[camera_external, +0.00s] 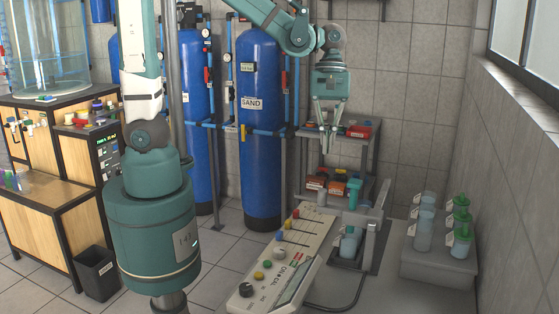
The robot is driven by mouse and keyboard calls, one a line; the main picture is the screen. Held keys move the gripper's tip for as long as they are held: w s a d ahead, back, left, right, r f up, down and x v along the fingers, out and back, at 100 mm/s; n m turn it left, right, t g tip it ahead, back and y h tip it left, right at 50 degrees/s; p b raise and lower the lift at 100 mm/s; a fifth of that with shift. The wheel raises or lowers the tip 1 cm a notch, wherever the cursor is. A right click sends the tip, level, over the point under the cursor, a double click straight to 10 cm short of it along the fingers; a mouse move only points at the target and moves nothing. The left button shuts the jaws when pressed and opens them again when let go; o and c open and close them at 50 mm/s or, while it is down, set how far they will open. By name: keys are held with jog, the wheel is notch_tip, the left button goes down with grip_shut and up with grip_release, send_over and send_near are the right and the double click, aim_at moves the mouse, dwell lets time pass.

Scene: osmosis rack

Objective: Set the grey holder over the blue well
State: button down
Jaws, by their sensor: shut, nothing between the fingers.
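My gripper (328,148) hangs pointing down in front of the rear shelf, above the low bench. It is shut and empty, apart from the things below it. A grey upright bracket (372,240) stands on the bench beside a small pale-blue jar (349,243) in a dark square base. I cannot tell for certain which of these parts is the grey holder or the blue well. The gripper is well above them and slightly to the left.
A long control panel (282,262) with coloured knobs lies left of the jar. A grey stepped block (437,265) at the right carries several jars, some green-lidded. A rear shelf (345,145) holds red and dark boxes. Tall blue tanks (260,170) stand left of the gripper.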

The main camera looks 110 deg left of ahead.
jog(key=shift+a+r, duration=0.2)
jog(key=shift+r, duration=0.45)
jog(key=shift+d, duration=0.1)
jog(key=s+d+m+t+y+b, duration=0.1)
jog(key=s+d+m+t+b, duration=0.2)
jog(key=d+m, duration=0.6)
jog(key=s+d+f+m+t+y+b, duration=0.1)
jog(key=s+d+m+t+b, duration=0.2)
jog(key=m, duration=0.9)
jog(key=shift+s+d+y+b, duration=0.4)
jog(key=shift+s+d+b, duration=0.35)
jog(key=shift+s+d, duration=1.55)
jog(key=shift+w+d, duration=0.55)
